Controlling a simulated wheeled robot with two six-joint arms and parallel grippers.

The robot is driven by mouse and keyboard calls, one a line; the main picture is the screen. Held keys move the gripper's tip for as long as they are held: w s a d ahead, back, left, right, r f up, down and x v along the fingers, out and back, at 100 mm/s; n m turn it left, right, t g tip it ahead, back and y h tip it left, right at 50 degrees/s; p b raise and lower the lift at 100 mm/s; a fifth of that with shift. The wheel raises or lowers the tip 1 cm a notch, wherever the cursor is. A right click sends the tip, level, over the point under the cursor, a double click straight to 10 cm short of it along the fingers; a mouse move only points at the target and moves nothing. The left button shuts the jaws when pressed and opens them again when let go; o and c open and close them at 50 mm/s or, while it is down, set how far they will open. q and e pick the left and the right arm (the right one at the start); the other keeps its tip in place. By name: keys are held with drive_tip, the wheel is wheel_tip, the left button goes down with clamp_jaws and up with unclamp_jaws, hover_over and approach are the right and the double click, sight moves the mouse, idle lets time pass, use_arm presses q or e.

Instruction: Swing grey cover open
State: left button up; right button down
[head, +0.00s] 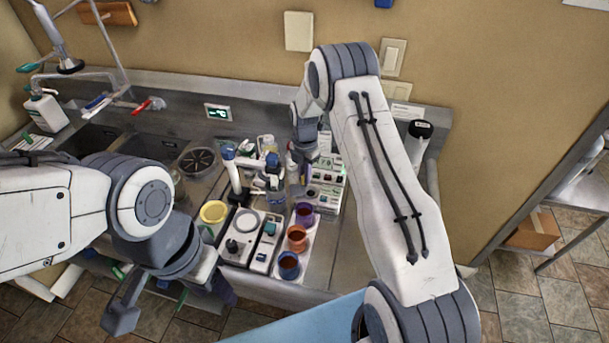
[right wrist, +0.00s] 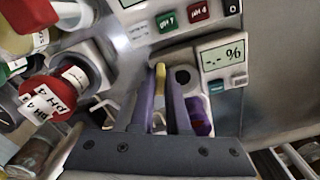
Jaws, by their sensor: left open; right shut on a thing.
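A white meter with a "-.- %" screen (right wrist: 222,57) is in the right wrist view, with a dark round opening beside the screen. My right gripper (right wrist: 167,85) is at the meter's left side, its fingers close together on a narrow part. I take this part to be the grey cover; the fingers hide most of it, and how far it is swung cannot be told. In the head view my right gripper (head: 300,182) is small and partly hidden among the bench items. My left gripper (head: 165,300) is open and empty, low in front of the bench.
Yellow (head: 213,212), purple (head: 304,212), orange (head: 297,238) and blue (head: 289,265) cups stand on the bench. The sink (head: 135,150) lies left; bare metal is right of the meter.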

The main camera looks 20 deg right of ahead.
idle(0.8)
drive_tip(key=shift+f+m+b, duration=0.15)
drive_tip(key=shift+m+b, duration=0.55)
drive_tip(key=shift+m, duration=0.1)
drive_tip(key=m+b, duration=0.1)
drive_tip(key=m, duration=0.1)
drive_tip(key=shift+m, duration=0.3)
drive_tip(key=shift+r, duration=0.2)
drive_tip(key=c, duration=0.9)
unclamp_jaws()
